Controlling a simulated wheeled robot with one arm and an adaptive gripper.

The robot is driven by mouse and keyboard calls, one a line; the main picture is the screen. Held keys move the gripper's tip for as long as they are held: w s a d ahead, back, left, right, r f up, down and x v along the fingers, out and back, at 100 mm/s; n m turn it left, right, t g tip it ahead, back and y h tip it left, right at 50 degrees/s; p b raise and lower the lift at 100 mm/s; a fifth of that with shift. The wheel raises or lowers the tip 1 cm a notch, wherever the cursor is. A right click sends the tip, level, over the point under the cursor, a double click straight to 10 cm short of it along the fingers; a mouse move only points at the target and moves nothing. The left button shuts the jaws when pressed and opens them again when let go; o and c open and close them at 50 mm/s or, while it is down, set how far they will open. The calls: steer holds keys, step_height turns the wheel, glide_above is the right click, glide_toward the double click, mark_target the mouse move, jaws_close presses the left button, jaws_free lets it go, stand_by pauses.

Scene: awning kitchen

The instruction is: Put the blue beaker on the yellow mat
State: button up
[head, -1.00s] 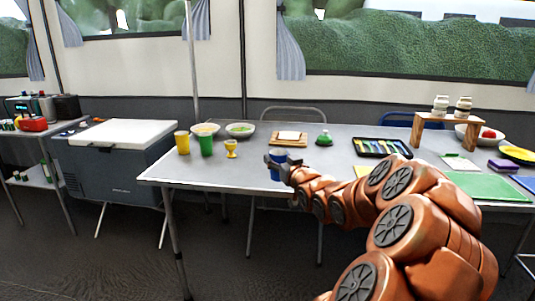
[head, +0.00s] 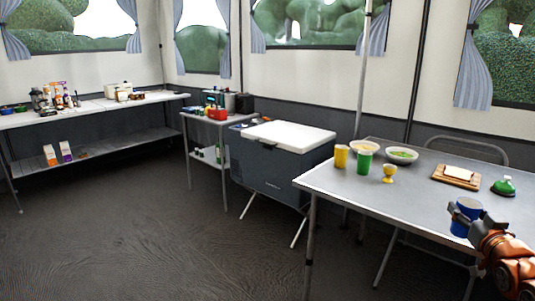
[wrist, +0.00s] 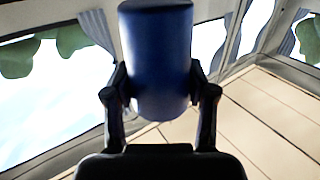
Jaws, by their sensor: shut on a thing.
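The blue beaker (head: 465,216) is held in my gripper (head: 461,214) at the right of the head view, in front of or above the grey table. In the wrist view the blue beaker (wrist: 158,60) sits between the two dark fingers of my gripper (wrist: 160,95), one on each side. Its wall and one end show; whether it touches the table cannot be told. The yellow mat is not visible in either view now.
The grey table (head: 340,190) holds a yellow cup (head: 341,156), a green cup (head: 364,162), a yellow goblet (head: 389,173), bowls, a wooden board (head: 443,178) and a green bell-shaped item (head: 504,186). A cooler (head: 285,160) stands left of it. Open floor (head: 150,240) lies at the left.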

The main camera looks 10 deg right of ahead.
steer(key=w+a+f+n+t+y, duration=0.1)
steer(key=w+a+f+y, duration=0.1)
steer(key=w+a, duration=0.75)
steer(key=w+a+f+n+y, duration=0.1)
steer(key=w+a+y, duration=0.1)
steer(key=w+a, duration=0.8)
steer(key=w+a+f+n+y, duration=0.1)
steer(key=w+a, duration=0.6)
steer(key=a, duration=0.5)
steer(key=w+a+f+n+y, duration=0.1)
steer(key=w+a+y, duration=0.1)
steer(key=w+a, duration=0.75)
step_height(320, 180, up, 30)
steer(key=s+a+p, duration=0.2)
steer(key=p, duration=2.8)
steer(key=shift+s, duration=0.25)
